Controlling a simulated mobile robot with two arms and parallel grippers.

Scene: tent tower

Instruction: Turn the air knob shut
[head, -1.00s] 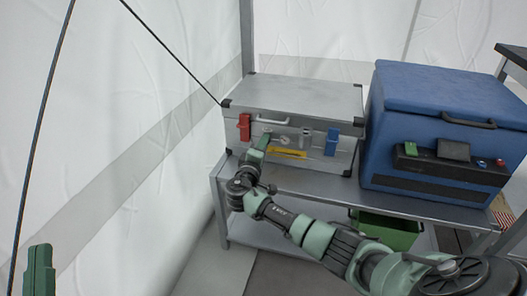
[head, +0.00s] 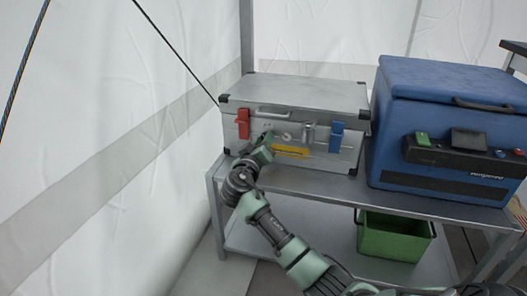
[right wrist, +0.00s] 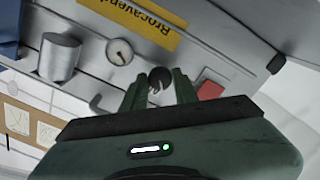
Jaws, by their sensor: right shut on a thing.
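The air knob (right wrist: 160,77) is a small dark round knob on the front of the silver case (head: 295,90). In the right wrist view it sits between the two green fingertips of my right gripper (right wrist: 160,90), which is shut on it. In the head view my right gripper (head: 267,142) is at the case front, between the red latch and the gauge, and it hides the knob. A round gauge (right wrist: 120,52) is beside the knob, and a metal cylinder (right wrist: 60,57) is farther along the panel. My left gripper is out of view.
The case has a red latch (head: 243,124), a blue latch (head: 336,137) and a yellow label (head: 290,151). It stands on a grey metal shelf (head: 300,183). A blue cooler (head: 450,75) is close on its right. A green bin (head: 393,240) is below.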

